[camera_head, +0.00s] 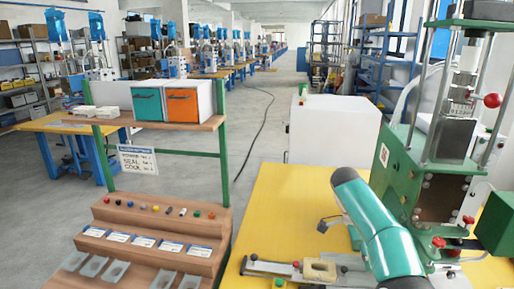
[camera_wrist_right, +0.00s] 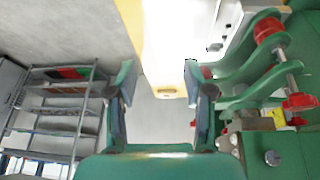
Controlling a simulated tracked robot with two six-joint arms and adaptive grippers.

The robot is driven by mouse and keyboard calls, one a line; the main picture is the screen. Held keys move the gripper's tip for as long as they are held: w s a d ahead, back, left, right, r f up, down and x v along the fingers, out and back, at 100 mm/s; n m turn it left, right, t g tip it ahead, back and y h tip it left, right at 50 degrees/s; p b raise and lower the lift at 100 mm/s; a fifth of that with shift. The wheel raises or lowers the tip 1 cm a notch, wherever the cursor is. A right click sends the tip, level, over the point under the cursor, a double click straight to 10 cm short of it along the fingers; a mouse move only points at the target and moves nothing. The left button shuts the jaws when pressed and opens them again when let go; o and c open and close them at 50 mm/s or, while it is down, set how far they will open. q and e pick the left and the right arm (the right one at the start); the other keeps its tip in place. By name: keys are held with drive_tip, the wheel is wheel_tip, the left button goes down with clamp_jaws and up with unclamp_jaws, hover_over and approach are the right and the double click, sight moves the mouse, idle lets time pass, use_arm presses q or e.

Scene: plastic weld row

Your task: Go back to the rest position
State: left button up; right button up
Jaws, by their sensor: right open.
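My right arm, a teal and dark link (camera_head: 380,225), reaches up over the yellow table in the head view, just left of the green welding machine. In the right wrist view my right gripper (camera_wrist_right: 160,78) is open, its two fingers well apart. In the head view the right gripper is mostly hidden behind the arm; a small dark part (camera_head: 328,223) shows left of the link. My left gripper does not show in either view.
The green welding machine (camera_head: 398,185) with red knobs stands close to the right arm. A metal fixture (camera_head: 318,270) lies on the yellow table (camera_head: 265,215). A white cabinet (camera_head: 335,128) stands behind. The wooden stepped rack (camera_head: 160,222) holds small coloured parts and grey trays.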

drive_tip(key=s+a+f+n+g+y, duration=0.1)
drive_tip(key=s+a+f+n, duration=0.15)
drive_tip(key=s+f, duration=0.4)
drive_tip(key=s+a+f+n+g+y, duration=0.1)
drive_tip(key=s+a+f+n+y, duration=0.15)
drive_tip(key=f, duration=0.75)
drive_tip(key=s+a+f+n+g+y, duration=0.1)
drive_tip(key=s+a+f+n, duration=0.15)
drive_tip(key=s+f, duration=0.4)
drive_tip(key=s+a+f+n+t+y, duration=0.2)
drive_tip(key=s+a+f+n, duration=0.2)
drive_tip(key=s+a+n, duration=0.2)
drive_tip(key=s+a+f+n+t+y, duration=0.2)
drive_tip(key=s+a+f+n+t, duration=0.1)
drive_tip(key=s+a+n, duration=0.3)
drive_tip(key=shift+s+a+f+t, duration=0.3)
drive_tip(key=shift+s+a+f, duration=0.35)
drive_tip(key=shift+s, duration=0.5)
